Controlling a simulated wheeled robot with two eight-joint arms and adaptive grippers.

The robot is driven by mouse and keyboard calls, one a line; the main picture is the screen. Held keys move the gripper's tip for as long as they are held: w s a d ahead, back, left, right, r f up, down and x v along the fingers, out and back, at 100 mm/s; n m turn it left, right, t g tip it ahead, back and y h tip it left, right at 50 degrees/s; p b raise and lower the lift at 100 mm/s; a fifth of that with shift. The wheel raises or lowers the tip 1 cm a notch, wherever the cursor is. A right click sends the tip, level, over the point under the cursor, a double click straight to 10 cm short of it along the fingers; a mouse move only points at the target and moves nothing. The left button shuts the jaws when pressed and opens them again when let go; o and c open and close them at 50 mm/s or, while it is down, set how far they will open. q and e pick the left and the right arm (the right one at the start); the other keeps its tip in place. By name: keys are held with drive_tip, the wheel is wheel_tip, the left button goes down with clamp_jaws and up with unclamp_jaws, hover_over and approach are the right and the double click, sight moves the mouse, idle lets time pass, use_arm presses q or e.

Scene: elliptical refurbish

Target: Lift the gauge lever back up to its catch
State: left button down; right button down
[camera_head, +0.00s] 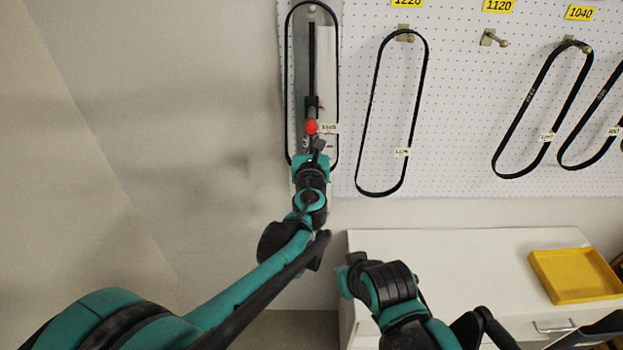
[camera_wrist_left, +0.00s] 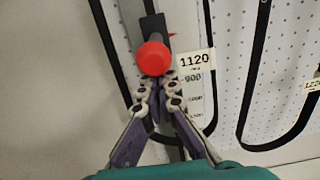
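The gauge lever's red knob (camera_head: 311,126) is low on the grey gauge (camera_head: 322,60) at the wall board, below its dark vertical slot. My left gripper (camera_head: 316,148) is just below the knob. In the left wrist view its two fingers (camera_wrist_left: 157,88) come close together right behind the knob and look shut on the lever; the contact itself is hidden. My right gripper (camera_head: 354,264) is low, in front of the white cabinet; its fingers are too unclear to read.
A black belt loop (camera_head: 286,70) runs around the gauge, with a white 1120 tag (camera_wrist_left: 195,60) beside the knob. More belts (camera_head: 428,75) hang to the right; one peg (camera_head: 492,38) is bare. A yellow tray (camera_head: 575,275) sits on the white cabinet (camera_head: 450,245).

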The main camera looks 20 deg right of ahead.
use_arm(q)
drive_tip(key=shift+r+p, duration=6.2)
drive_tip(key=shift+r, duration=3.45)
drive_tip(key=f+b+v, duration=0.1)
drive_tip(key=v, duration=0.6)
drive_tip(key=shift+f, duration=0.3)
drive_tip(key=shift+s, duration=0.1)
